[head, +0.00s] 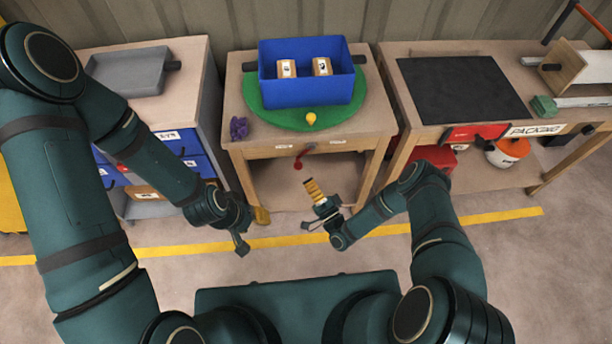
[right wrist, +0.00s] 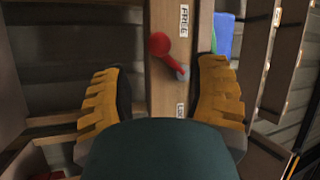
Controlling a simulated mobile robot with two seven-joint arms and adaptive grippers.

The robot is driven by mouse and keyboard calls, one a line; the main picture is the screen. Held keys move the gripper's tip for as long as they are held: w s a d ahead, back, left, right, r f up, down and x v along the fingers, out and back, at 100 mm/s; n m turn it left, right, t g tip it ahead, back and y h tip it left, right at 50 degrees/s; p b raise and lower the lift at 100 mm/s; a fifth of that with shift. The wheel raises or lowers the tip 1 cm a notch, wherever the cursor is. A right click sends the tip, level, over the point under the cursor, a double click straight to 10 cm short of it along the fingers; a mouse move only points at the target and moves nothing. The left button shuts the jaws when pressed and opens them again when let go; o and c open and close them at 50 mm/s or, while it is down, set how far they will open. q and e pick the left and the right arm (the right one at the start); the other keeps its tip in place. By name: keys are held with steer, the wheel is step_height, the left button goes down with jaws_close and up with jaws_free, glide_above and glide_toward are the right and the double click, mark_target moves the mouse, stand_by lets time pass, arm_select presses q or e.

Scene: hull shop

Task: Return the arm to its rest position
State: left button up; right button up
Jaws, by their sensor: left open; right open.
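My right gripper (head: 318,195) is in front of the middle table, above the floor, in the head view. Its two yellow ribbed fingers stand wide apart in the right wrist view (right wrist: 163,100), with nothing between them. Beyond them is the table's wooden front with a red-knobbed lever (right wrist: 159,45), which also shows in the head view (head: 298,165). My left gripper (head: 252,230) hangs in front of the left bench, left of the right gripper, apart from the furniture. It is open, and I see nothing held in it.
The middle table (head: 235,85) bears a green disc (head: 258,117), a blue bin (head: 300,90) with two boxes, a yellow knob and a purple lump. A left bench (head: 190,60) with a grey tray and a packing bench (head: 395,75) flank it. Floor in front is clear.

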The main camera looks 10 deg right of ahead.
steer(key=shift+s, duration=0.1)
stand_by(0.5)
steer(key=s+d+r+n+g+h, duration=0.3)
steer(key=s+r+n+g+h, duration=0.3)
steer(key=s+r+g, duration=0.6)
steer(key=s+n+g, duration=0.1)
steer(key=s+g, duration=0.2)
steer(key=g, duration=0.2)
steer(key=shift+s+d+r, duration=0.15)
steer(key=shift+s, duration=0.15)
arm_select(q)
steer(key=shift+d, duration=0.15)
arm_select(e)
steer(key=shift+w+d, duration=0.1)
steer(key=shift+d, duration=0.05)
